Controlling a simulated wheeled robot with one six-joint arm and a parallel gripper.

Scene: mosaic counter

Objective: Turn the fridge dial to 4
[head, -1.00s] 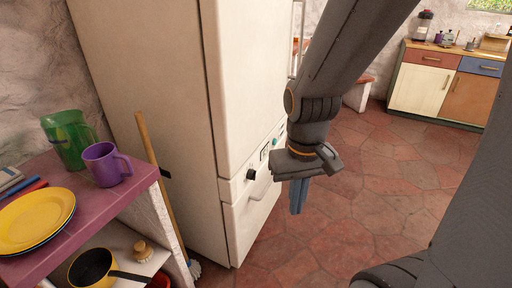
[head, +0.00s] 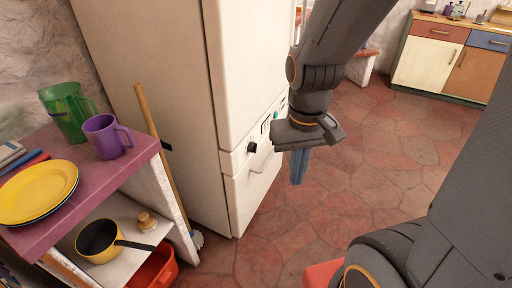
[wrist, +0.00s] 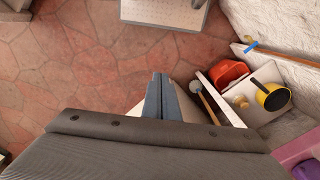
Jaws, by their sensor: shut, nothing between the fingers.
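The cream fridge (head: 160,100) stands left of centre in the head view. A black dial (head: 252,147) sits on its front panel, between the upper door and the lower door with its handle. The dial's setting is too small to read. My gripper (head: 298,168) points down in front of the fridge, to the right of the dial and apart from it. Its blue fingers are shut and empty. They also show in the wrist view (wrist: 162,98), above the floor.
A red bin (head: 155,268) sits below. The tiled floor at right is mostly clear.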

